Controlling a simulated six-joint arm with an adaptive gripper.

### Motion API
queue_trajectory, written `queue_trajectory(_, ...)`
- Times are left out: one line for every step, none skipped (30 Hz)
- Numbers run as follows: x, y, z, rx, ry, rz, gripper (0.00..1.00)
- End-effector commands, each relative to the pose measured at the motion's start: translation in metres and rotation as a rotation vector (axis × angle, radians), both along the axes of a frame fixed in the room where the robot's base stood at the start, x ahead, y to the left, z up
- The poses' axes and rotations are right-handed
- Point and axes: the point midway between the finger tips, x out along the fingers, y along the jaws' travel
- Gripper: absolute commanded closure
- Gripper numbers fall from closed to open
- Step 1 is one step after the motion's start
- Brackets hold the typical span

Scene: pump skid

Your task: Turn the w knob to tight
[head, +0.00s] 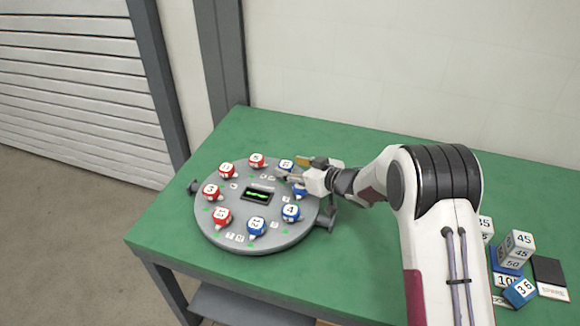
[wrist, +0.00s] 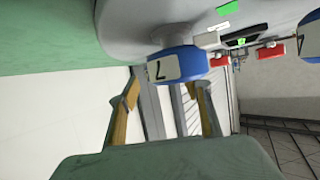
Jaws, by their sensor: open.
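A round grey panel (head: 240,236) carries several red and blue knobs in a ring, each with a white label. I cannot read which label is w. My gripper (head: 296,175) is open at the panel's right side, over a blue knob (head: 299,191) that it partly hides. In the wrist view, a blue knob (wrist: 178,66) with a mark like a 7 lies just beyond the two yellow fingertips of my gripper (wrist: 164,84), roughly in line with the gap. I cannot tell whether they touch it.
A dark display (head: 257,195) with a green trace sits mid-panel, with green marks around. Neighbouring blue knobs (head: 291,212) and (head: 286,165) stand close to my gripper. Numbered blocks (head: 517,246) and a dark plate (head: 549,271) lie at the green table's (head: 390,260) right.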

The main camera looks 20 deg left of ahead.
Motion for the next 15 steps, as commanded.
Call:
queue_trajectory(-0.002,-0.005,0.002,-0.001,0.001,-0.001,0.51)
queue_trajectory(-0.003,-0.007,0.003,0.0,0.0,-0.002,0.51)
queue_trajectory(-0.005,-0.01,0.005,0.001,0.001,-0.003,0.51)
queue_trajectory(-0.007,-0.013,0.006,0.002,0.001,-0.002,0.51)
queue_trajectory(-0.009,-0.015,0.008,0.002,0.001,-0.002,0.51)
queue_trajectory(-0.011,-0.019,0.009,0.002,0.001,-0.002,0.51)
queue_trajectory(-0.013,-0.022,0.011,0.0,0.0,-0.001,0.51)
queue_trajectory(-0.014,-0.025,0.013,0.001,0.0,-0.001,0.51)
queue_trajectory(-0.017,-0.029,0.014,0.0,0.0,-0.001,0.51)
queue_trajectory(-0.018,-0.032,0.015,0.0,0.0,-0.001,0.51)
queue_trajectory(-0.02,-0.034,0.017,0.001,0.0,-0.001,0.51)
queue_trajectory(-0.023,-0.038,0.019,0.001,0.0,-0.001,0.51)
queue_trajectory(-0.024,-0.041,0.021,0.002,-0.001,-0.001,0.51)
queue_trajectory(-0.026,-0.045,0.022,0.002,0.001,-0.002,0.51)
queue_trajectory(-0.029,-0.049,0.024,0.001,0.0,-0.002,0.51)
